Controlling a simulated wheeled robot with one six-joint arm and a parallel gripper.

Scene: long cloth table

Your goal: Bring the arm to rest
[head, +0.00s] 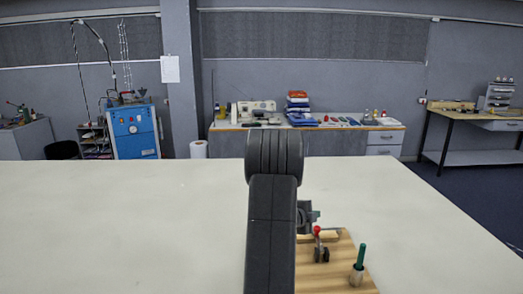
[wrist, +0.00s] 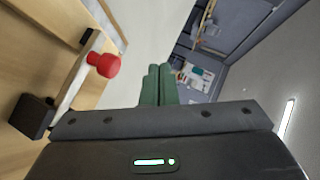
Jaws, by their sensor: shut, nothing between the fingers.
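My gripper shows in the wrist view as two green fingers (wrist: 158,86) closed side by side, with nothing between them. In the head view my dark arm stands in the middle of the picture and hides most of the gripper. In the wrist view a lever with a red knob (wrist: 104,65) and a black foot is to the left of the fingers, apart from them. The same red knob (head: 317,230) shows in the head view, just right of my arm.
A wooden board (head: 343,276) lies on the long pale table (head: 120,225), partly behind my arm. A green-handled piece (head: 361,256) stands upright on it. The table is clear to the left and far right. A cluttered bench (head: 228,143) and a blue machine (head: 133,130) stand beyond.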

